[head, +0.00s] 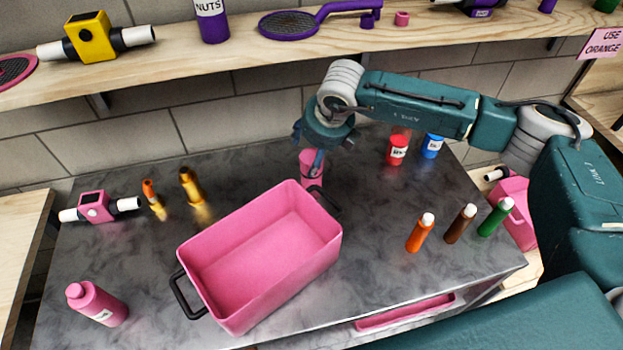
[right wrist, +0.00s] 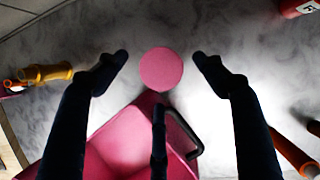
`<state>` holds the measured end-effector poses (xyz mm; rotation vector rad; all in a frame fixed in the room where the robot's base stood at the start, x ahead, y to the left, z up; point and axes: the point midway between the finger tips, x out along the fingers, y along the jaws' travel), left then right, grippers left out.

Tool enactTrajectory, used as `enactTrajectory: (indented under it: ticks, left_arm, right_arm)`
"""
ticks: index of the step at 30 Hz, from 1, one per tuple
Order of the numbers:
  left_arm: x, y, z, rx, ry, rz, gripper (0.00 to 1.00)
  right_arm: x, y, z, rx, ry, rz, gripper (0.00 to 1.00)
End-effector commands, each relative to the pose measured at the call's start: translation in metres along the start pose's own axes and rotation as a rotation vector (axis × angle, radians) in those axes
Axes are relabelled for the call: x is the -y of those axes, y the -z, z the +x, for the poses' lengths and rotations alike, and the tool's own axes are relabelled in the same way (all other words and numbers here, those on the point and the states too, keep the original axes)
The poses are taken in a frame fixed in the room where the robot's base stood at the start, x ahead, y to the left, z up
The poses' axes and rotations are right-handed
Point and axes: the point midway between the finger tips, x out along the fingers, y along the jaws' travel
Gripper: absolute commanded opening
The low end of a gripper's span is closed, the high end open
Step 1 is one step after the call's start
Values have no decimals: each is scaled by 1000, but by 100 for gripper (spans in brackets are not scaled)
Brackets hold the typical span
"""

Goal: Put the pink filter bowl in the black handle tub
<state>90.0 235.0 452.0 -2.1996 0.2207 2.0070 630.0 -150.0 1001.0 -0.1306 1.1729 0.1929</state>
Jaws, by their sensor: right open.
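The pink filter bowl (head: 311,160) stands on the dark counter just behind the tub, partly hidden by my gripper. In the right wrist view its round pink top (right wrist: 161,69) lies between the two fingertips, with a gap on each side. My right gripper (head: 318,164) is open, pointing down over the bowl. The black handle tub (head: 290,291) is pink, empty and open on top, with a black handle at each end. Its far-right handle is close to the bowl; the tub also shows in the right wrist view (right wrist: 118,138). My left gripper is not in view.
Orange (head: 420,234), brown (head: 460,224) and green (head: 495,217) bottles stand right of the tub. Red (head: 397,150) and blue (head: 431,147) jars stand behind. A pink bottle (head: 98,304) and a pink boxy part (head: 94,207) are left. A wooden shelf (head: 190,62) runs above.

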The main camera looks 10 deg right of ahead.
Motion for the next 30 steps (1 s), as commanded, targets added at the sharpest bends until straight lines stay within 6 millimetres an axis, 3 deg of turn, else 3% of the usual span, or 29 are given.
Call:
enactTrajectory:
  ticks: [3,9,16,24,27,30]
  left_arm:
    - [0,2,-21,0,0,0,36]
    - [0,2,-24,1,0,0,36]
    - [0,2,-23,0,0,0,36]
    - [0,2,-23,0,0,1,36]
    - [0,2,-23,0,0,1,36]
    - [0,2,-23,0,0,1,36]
  right_arm:
    - [2,1,14,-4,0,0,70]
    - [2,1,37,-2,-1,0,70]
    - [2,2,39,0,-1,0,70]
    - [2,1,39,0,-1,0,16]
    - [2,1,38,1,-1,0,0]
    - [2,1,38,1,-2,0,0]
